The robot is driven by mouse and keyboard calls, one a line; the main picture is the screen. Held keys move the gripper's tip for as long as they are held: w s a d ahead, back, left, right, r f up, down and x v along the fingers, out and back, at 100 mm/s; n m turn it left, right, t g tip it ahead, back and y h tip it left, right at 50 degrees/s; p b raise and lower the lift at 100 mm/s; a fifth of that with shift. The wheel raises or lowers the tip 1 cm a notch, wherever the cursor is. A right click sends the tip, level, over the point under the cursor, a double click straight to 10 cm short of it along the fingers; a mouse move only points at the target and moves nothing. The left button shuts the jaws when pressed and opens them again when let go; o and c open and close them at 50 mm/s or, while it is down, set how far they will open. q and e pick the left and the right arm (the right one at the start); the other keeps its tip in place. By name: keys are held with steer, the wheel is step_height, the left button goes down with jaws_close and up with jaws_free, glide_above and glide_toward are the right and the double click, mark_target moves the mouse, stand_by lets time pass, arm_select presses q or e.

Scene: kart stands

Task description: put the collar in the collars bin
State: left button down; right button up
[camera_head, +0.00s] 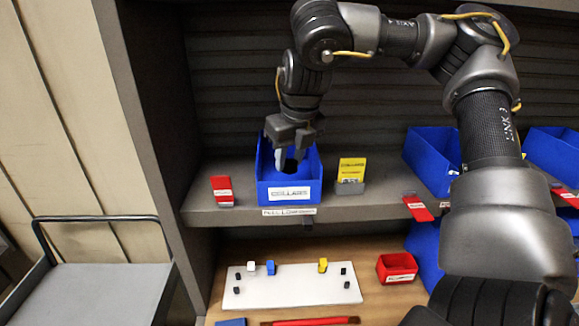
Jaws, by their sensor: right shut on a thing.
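A blue bin (266,191) with a white label stands on the shelf; I take it for the collars bin, though its label is too small to read surely. My right gripper (290,156) points down into the mouth of this bin, with its fingertips at about rim height. I cannot tell whether the thing touches the bin. My left gripper is out of view.
A yellow card (351,171) stands right of the bin, a red card (222,190) left. More blue bins (430,152) stand at right, partly behind my arm. Below, a white board (292,291) holds small blocks near a red tray (397,268). A grey cart (105,290) stands at left.

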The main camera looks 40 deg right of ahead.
mark_target(291, 163)
steer(key=shift+w+f, duration=0.15)
steer(key=shift+f, duration=0.25)
step_height(291, 163, down, 2)
steer(key=shift+f, duration=0.15)
steer(key=shift+w+d+f, duration=0.1)
steer(key=shift+d+f, duration=0.05)
steer(key=shift+f, duration=0.1)
steer(key=shift+f, duration=0.6)
steer(key=o, duration=1)
steer(key=shift+r, duration=0.1)
